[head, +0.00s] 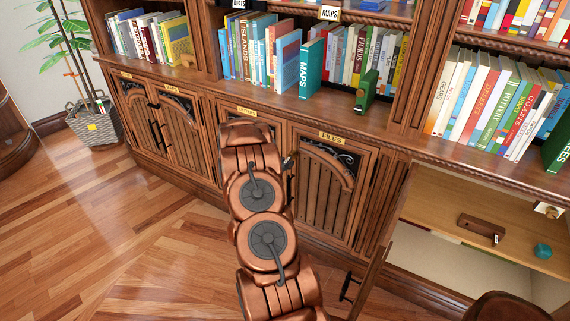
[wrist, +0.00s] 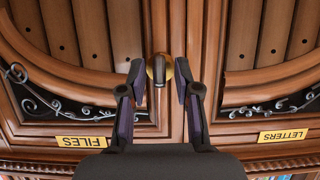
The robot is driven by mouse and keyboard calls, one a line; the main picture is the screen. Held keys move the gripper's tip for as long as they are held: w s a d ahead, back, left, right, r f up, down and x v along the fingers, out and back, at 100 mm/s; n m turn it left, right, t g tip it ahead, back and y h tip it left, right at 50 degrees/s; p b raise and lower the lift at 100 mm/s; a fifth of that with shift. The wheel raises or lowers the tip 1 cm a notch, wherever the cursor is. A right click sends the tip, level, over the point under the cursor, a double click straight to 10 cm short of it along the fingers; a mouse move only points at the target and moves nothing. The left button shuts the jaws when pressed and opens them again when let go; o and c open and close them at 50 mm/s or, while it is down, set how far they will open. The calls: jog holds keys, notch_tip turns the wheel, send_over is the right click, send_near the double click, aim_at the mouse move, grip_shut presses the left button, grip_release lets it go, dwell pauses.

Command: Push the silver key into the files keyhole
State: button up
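The files cabinet door (head: 325,195) has a yellow FILES label (head: 333,139) above it. In the wrist view the files label (wrist: 82,142) is at the lower left. A round brass plate (wrist: 169,70) sits by the seam between the two doors. A small dark grey upright piece (wrist: 160,70) stands in front of it; I cannot tell whether this is the silver key. My gripper (wrist: 158,82) is open, its dark fingers on either side of this piece with gaps visible. In the head view my arm hides most of the gripper.
A LETTERS label (wrist: 283,135) marks the neighbouring door. To the right is an open compartment with a wooden shelf (head: 440,211) holding a brown block (head: 481,228) and a teal piece (head: 543,251). A potted plant (head: 95,124) stands far left. The wooden floor (head: 130,240) at left is clear.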

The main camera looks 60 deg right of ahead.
jog(key=shift+o, duration=0.3)
jog(key=v, duration=1.2)
jog(key=shift+w, duration=0.1)
dwell(0.4)
